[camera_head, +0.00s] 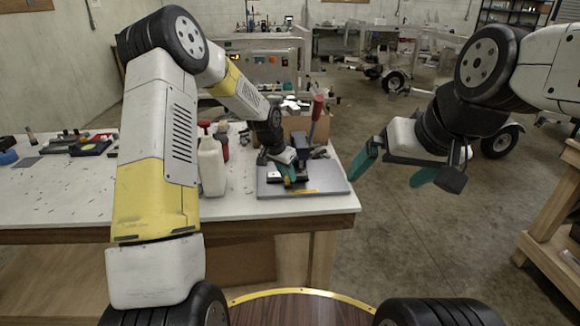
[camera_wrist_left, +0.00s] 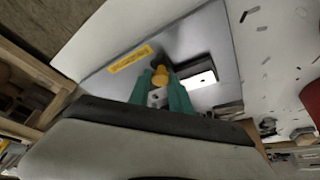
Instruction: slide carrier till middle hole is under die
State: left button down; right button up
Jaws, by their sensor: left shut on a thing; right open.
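My left gripper (camera_head: 287,174) reaches down over the grey base plate (camera_head: 335,183) on the bench. In the left wrist view its green fingers (camera_wrist_left: 160,88) are shut around a small part with a yellow knob (camera_wrist_left: 160,74) and a silver piece with holes (camera_wrist_left: 157,97), seemingly the carrier. A dark block with a bright top (camera_wrist_left: 198,80) lies beside the fingers. My right gripper (camera_head: 395,172) is open and empty, right of the bench.
A white bottle (camera_head: 211,166) and a red bottle (camera_head: 222,142) stand left of the plate. A cardboard box (camera_head: 292,124) is behind my left gripper. Tools lie at the bench's far left. A wooden rack (camera_head: 555,245) stands at the right; floor between is clear.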

pick_arm(q)
jog(key=d, duration=0.5)
jog(key=shift+w, duration=0.35)
jog(key=c, duration=1.2)
grip_release()
jog(key=shift+v, duration=3.95)
